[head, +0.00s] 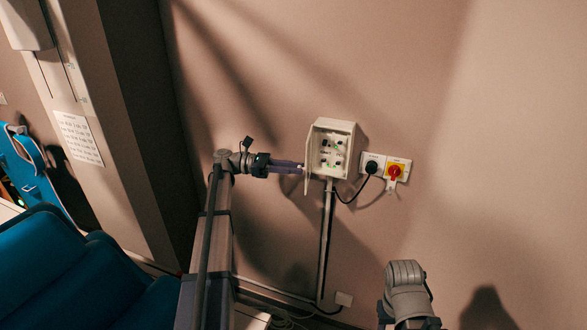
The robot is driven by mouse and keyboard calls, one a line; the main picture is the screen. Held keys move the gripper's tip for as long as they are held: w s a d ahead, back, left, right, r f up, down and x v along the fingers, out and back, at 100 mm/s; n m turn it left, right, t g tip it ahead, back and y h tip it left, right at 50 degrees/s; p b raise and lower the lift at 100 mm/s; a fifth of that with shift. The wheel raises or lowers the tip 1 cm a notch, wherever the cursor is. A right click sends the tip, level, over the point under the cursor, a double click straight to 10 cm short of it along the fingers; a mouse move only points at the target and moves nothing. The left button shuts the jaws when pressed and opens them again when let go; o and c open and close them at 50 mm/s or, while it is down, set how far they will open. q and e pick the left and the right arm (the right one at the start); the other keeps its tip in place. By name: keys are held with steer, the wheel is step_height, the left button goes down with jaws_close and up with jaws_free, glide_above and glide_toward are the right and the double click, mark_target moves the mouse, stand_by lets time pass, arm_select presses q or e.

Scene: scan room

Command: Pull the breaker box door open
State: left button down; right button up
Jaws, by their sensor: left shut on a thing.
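The white breaker box (343,130) is mounted on the wall near the middle of the head view. Its interior shows, with dark switches and small green lights. The thin pale door (309,160) stands open at the box's left side, seen nearly edge-on. My left gripper (301,166) reaches in from the left and is shut on the door at its outer edge. The fingertips hide the exact place of the grip. My right gripper is not in view; only a grey part of my right arm shows at the lower right.
A blue chair (60,270) stands at lower left. The wall to the right is bare.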

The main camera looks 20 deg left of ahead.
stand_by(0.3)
arm_select(q)
steer(key=c, duration=0.7)
jaws_free()
steer(key=shift+c, duration=0.2)
steer(key=shift+a, duration=0.1)
steer(key=v, duration=0.7)
steer(key=shift+a, duration=0.3)
steer(key=shift+s, duration=0.1)
